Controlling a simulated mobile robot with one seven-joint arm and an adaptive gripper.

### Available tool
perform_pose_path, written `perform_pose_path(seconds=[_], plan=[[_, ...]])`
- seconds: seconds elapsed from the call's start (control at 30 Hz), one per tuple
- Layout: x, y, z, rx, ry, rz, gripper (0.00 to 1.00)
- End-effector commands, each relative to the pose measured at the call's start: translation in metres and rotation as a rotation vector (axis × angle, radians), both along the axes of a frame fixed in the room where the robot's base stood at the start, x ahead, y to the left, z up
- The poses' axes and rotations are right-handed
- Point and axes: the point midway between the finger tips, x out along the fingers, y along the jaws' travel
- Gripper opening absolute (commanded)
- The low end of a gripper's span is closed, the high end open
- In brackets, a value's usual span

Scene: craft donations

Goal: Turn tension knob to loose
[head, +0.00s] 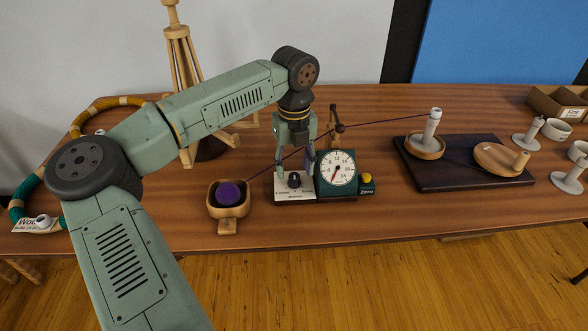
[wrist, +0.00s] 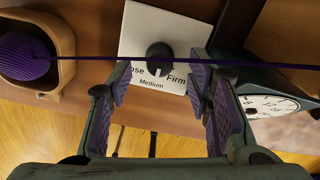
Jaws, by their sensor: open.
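The black tension knob (head: 294,180) stands on a white plate (head: 283,193) near the front of the table. In the wrist view the knob (wrist: 160,54) is at top centre, with the plate (wrist: 196,28) lettered Medium and Firm and a partly covered word ending in "ose". The knob's pale mark seems to face Medium. My gripper (head: 296,162) is above the knob, pointing down. In the wrist view my gripper (wrist: 158,88) is open and empty, its purple-padded fingers apart, with the knob beyond the tips. I cannot tell the remaining height exactly.
A purple yarn ball (head: 229,194) sits in a wooden bowl (head: 228,211) left of the knob. A dial gauge (head: 337,170) with a yellow button (head: 367,178) stands close on the right. Purple yarn (wrist: 100,58) crosses over the knob area. A wooden winder (head: 426,146) is further right.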

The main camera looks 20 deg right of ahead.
Motion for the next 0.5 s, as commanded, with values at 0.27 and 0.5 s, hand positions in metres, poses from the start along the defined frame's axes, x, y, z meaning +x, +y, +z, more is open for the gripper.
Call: perform_pose_path(seconds=[0.27,0.5], plan=[[0.0,0.0,-0.024,-0.001,0.001,-0.001,0.46],[0.0,0.0,-0.026,-0.001,0.0,-0.001,0.46]])
